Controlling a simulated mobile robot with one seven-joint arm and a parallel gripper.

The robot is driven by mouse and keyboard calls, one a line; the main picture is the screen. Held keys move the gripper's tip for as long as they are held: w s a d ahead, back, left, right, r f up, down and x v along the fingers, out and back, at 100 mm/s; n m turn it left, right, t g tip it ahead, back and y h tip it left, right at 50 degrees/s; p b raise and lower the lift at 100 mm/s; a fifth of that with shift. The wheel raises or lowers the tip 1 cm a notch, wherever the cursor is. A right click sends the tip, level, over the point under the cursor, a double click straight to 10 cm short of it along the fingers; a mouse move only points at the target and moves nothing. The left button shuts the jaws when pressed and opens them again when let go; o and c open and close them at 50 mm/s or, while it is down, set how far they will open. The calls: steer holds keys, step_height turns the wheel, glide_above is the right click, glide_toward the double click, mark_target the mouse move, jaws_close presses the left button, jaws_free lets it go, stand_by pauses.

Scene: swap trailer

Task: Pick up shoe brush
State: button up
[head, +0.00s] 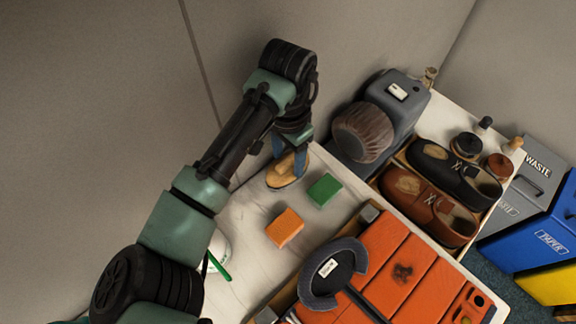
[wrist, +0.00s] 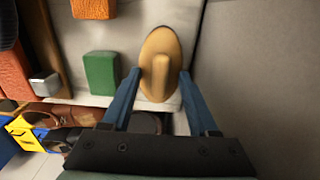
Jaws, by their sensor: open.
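The shoe brush (head: 281,175) is a tan oval wooden brush with a raised grip along its middle. It lies on the pale tabletop near its edge, by the grey wall. In the wrist view the brush (wrist: 161,62) is upright in the picture between the two blue fingers. My gripper (wrist: 160,80) is open, with one finger to each side of the brush. A gap shows on the right side, and the left finger is close to the brush's edge. In the head view my gripper (head: 289,150) is over the brush and hides part of it.
A green block (head: 324,189) lies close beside the brush, and an orange block (head: 285,227) lies nearer. A grey machine with a brown round brush (head: 364,132), brown shoes (head: 428,205) and an orange case (head: 385,265) are to the right. The wall (wrist: 262,75) is close to the right finger.

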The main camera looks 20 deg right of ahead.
mark_target(289, 161)
jaws_close()
stand_by(0.4)
steer(key=shift+s+d+r, duration=0.1)
steer(key=shift+s+r, duration=0.1)
steer(key=shift+r, duration=0.2)
step_height(289, 161, up, 11)
steer(key=s+d, duration=0.3)
steer(key=s, duration=0.6)
steer(key=s+d+p, duration=0.1)
steer(key=s+d, duration=0.2)
steer(key=s, duration=0.6)
steer(key=shift+s+d+f, duration=0.15)
steer(key=shift+s+d, duration=0.1)
steer(key=shift+d, duration=0.05)
